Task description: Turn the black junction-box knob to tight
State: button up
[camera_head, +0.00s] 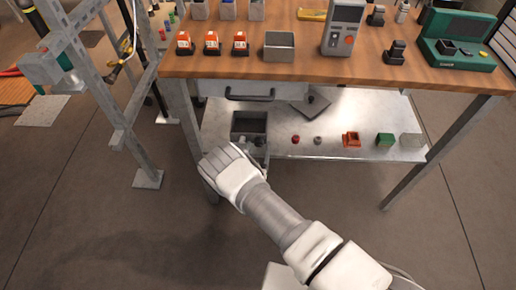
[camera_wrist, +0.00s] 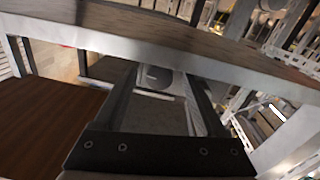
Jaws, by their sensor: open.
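I cannot pick out the black junction-box knob for certain in either view. In the head view my gripper (camera_head: 256,148) is at the front left of the lower metal shelf, partly hidden by my wrist, below the bench top. In the wrist view my gripper (camera_wrist: 161,76) shows two dark fingers spread apart. A pale grey surface with a small dark mark (camera_wrist: 152,77) shows between the fingers. It appears beyond them, and I cannot tell what it is. I see nothing held between the fingers.
The wooden bench top (camera_head: 290,68) overhangs the lower shelf (camera_head: 345,105). A dark open bin (camera_head: 249,119) stands just behind my gripper. A grey metal frame (camera_head: 100,85) stands left. The floor in front is open.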

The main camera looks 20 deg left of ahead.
jog(key=shift+c, duration=0.3)
grip_shut()
jog(key=shift+m+g, duration=0.3)
jog(key=shift+m, duration=2.6)
jog(key=shift+s, duration=0.1)
jog(key=shift+o, duration=0.3)
grip_release()
